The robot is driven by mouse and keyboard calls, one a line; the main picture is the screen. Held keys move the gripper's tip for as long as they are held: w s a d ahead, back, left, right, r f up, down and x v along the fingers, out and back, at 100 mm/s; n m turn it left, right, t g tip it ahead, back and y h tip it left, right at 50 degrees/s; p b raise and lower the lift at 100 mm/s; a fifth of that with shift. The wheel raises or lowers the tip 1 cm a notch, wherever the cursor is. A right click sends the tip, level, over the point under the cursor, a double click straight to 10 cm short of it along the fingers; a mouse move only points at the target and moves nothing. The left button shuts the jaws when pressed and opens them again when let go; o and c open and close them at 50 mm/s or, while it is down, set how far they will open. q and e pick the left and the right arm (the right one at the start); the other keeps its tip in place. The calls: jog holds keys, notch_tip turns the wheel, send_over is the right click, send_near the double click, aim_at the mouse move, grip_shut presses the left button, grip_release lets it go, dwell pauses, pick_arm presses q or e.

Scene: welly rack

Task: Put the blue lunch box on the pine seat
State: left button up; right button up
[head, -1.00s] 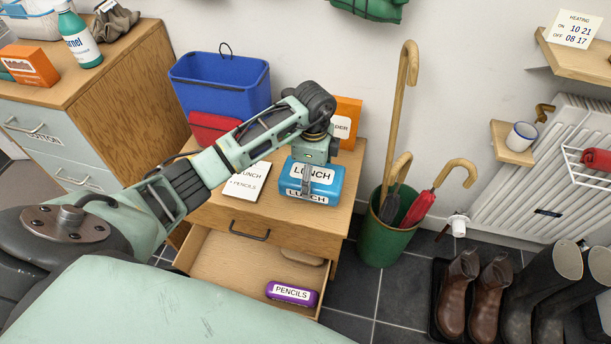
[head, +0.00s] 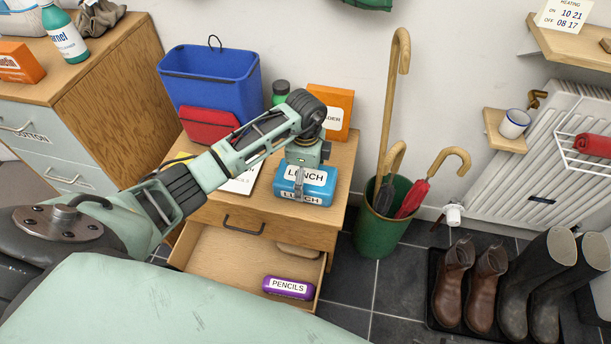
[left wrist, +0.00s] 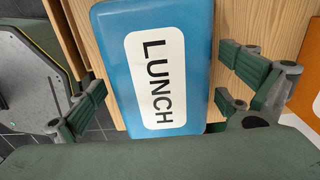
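The blue lunch box (head: 320,186), with white LUNCH labels, lies on top of the wooden drawer cabinet (head: 340,172). My left gripper (head: 299,180) is over it, pointing down, with a finger in front of the box's near side. In the left wrist view the lunch box (left wrist: 195,60) lies between the spread green-padded fingers (left wrist: 160,95). Narrow gaps seem to show on both sides, so the gripper looks open around it. I cannot make out a pine seat in these views. My right gripper is not in view.
The cabinet's drawer (head: 215,262) is open below, holding a purple pencils case (head: 289,287). A green umbrella stand (head: 378,235) and boots (head: 470,285) are right.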

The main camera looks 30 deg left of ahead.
pick_arm(q)
jog(key=shift+r, duration=0.1)
jog(key=shift+r, duration=0.2)
notch_tip(320, 180, up, 12)
jog(key=p, duration=0.2)
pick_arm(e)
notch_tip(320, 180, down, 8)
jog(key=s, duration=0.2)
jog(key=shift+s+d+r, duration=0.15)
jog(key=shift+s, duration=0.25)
pick_arm(q)
jog(key=shift+f, duration=0.15)
